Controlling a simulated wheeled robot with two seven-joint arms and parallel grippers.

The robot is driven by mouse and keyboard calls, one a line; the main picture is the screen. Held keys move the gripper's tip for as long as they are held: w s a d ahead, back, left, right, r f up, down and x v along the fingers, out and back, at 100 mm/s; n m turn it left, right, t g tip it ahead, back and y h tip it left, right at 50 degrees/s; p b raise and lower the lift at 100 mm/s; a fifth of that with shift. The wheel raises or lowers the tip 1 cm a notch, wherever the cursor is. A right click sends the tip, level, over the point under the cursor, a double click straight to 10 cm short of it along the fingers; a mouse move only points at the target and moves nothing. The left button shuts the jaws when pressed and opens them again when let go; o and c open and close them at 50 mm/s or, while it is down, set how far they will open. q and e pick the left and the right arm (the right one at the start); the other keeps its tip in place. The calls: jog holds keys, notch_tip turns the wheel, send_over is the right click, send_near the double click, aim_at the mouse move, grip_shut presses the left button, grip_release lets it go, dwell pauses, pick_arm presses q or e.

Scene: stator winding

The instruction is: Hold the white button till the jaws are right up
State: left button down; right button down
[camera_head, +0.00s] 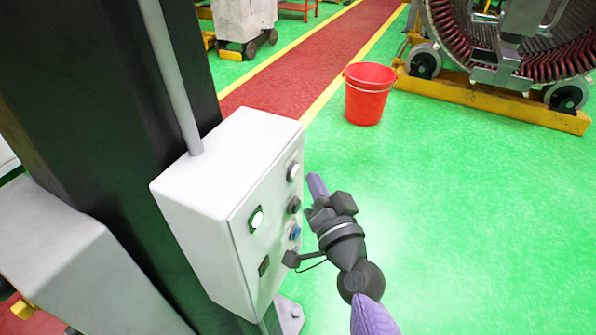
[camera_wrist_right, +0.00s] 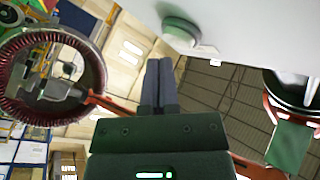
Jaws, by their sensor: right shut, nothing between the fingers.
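The white button (camera_head: 293,172) is the top one on the right-hand face of a pale grey control box (camera_head: 215,165). My right gripper (camera_head: 317,186) is shut and empty, its fingertips just right of the button with a small gap visible. In the right wrist view the shut fingers (camera_wrist_right: 160,66) point toward a round button (camera_wrist_right: 182,30) on the box; contact does not show there. A grey metal fixture (camera_head: 508,55) stands at the large stator ring (camera_head: 570,45); I cannot tell whether it includes the jaws. My left gripper is out of view.
Below the white button are a black button (camera_head: 293,205) and a blue one (camera_head: 295,232). A lit lamp (camera_head: 256,219) sits to their left. The box is against a dark column (camera_head: 100,110). A red bucket (camera_head: 369,95) stands on open green floor.

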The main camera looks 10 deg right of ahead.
dwell(0.4)
jog(key=shift+w+a, duration=0.25)
jog(key=shift+a, duration=0.15)
jog(key=shift+w+a, duration=0.2)
jog(key=shift+a, duration=0.2)
dwell(4.7)
dwell(0.9)
jog(key=shift+s+d, duration=0.45)
jog(key=shift+d, duration=0.3)
jog(key=shift+s+d, duration=0.7)
jog(key=shift+d, duration=0.35)
jog(key=shift+s+d, duration=0.7)
jog(key=shift+d, duration=0.35)
